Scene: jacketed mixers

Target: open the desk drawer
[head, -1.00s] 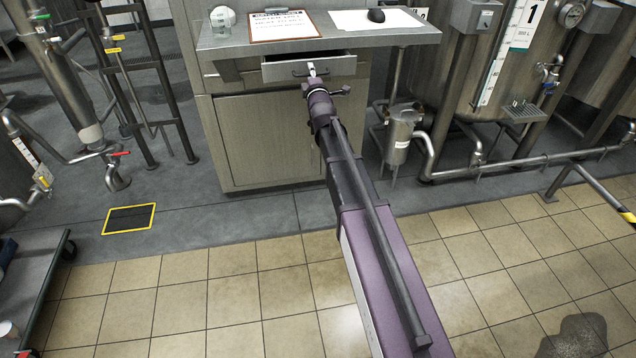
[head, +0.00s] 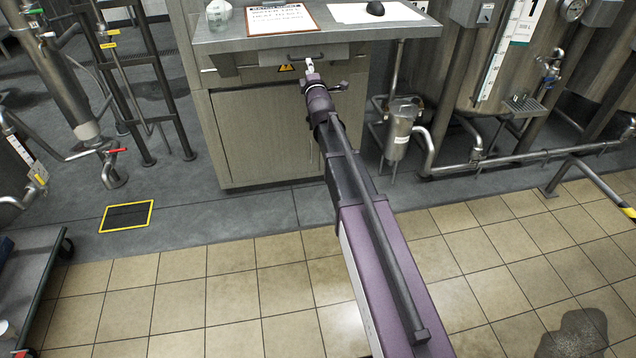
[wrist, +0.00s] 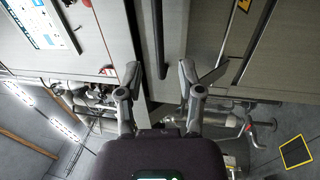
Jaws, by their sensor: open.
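The desk drawer (head: 275,57) is a grey front under the steel desk top, with a thin dark bar handle. In the head view its front sits close below the top; I cannot tell whether it is flush. In the wrist view the dark handle (wrist: 162,40) runs between my two fingers. My gripper (wrist: 160,76) is open, one finger on each side of the handle, with no clear contact. In the head view my gripper (head: 308,68) is at the right part of the drawer front, partly hidden by my wrist.
The desk top (head: 225,42) holds a clipboard (head: 281,18), a white paper with a dark mouse (head: 375,8), and a clear container (head: 219,14). A cabinet door (head: 265,135) is below. A steel canister and pipes (head: 398,135) stand to the right.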

